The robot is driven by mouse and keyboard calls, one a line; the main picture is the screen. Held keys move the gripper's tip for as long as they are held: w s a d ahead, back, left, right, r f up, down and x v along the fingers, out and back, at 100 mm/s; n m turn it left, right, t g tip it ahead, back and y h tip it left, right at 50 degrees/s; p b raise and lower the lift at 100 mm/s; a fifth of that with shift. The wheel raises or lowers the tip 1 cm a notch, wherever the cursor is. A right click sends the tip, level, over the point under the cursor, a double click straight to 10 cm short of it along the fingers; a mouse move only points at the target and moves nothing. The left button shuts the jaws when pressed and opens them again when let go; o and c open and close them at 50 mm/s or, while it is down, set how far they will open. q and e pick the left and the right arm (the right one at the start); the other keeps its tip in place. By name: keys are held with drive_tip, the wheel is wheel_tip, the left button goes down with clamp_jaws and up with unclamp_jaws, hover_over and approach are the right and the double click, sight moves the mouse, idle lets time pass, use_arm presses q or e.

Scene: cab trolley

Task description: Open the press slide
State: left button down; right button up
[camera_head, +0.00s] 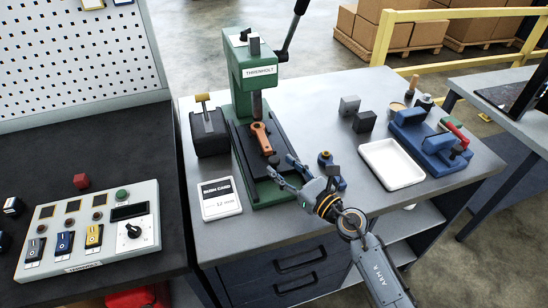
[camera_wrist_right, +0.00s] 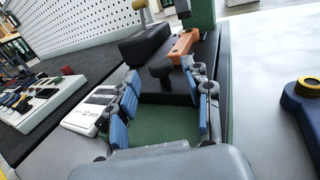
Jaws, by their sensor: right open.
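The green press (camera_head: 240,80) stands on the grey bench. Its black slide (camera_head: 246,148) lies on the base under the ram and carries an orange part (camera_head: 260,138). A dark knob (camera_head: 274,160) sits at the slide's front end and also shows in the right wrist view (camera_wrist_right: 160,73). My right gripper (camera_head: 281,166) is open at the front of the press. In the wrist view its blue-padded fingers (camera_wrist_right: 161,104) stand either side of the line to the knob, with no visible contact. My left gripper is in neither view.
A white card (camera_head: 220,199) lies left of the press, below a black block (camera_head: 208,132). A blue object (camera_head: 327,160) stands close by my right gripper. A white tray (camera_head: 391,164) and a blue fixture (camera_head: 427,138) are at the right. The bench between press and tray is partly clear.

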sight(278, 163)
drive_tip(key=shift+x, duration=2.15)
drive_tip(key=shift+c, duration=0.4)
clamp_jaws()
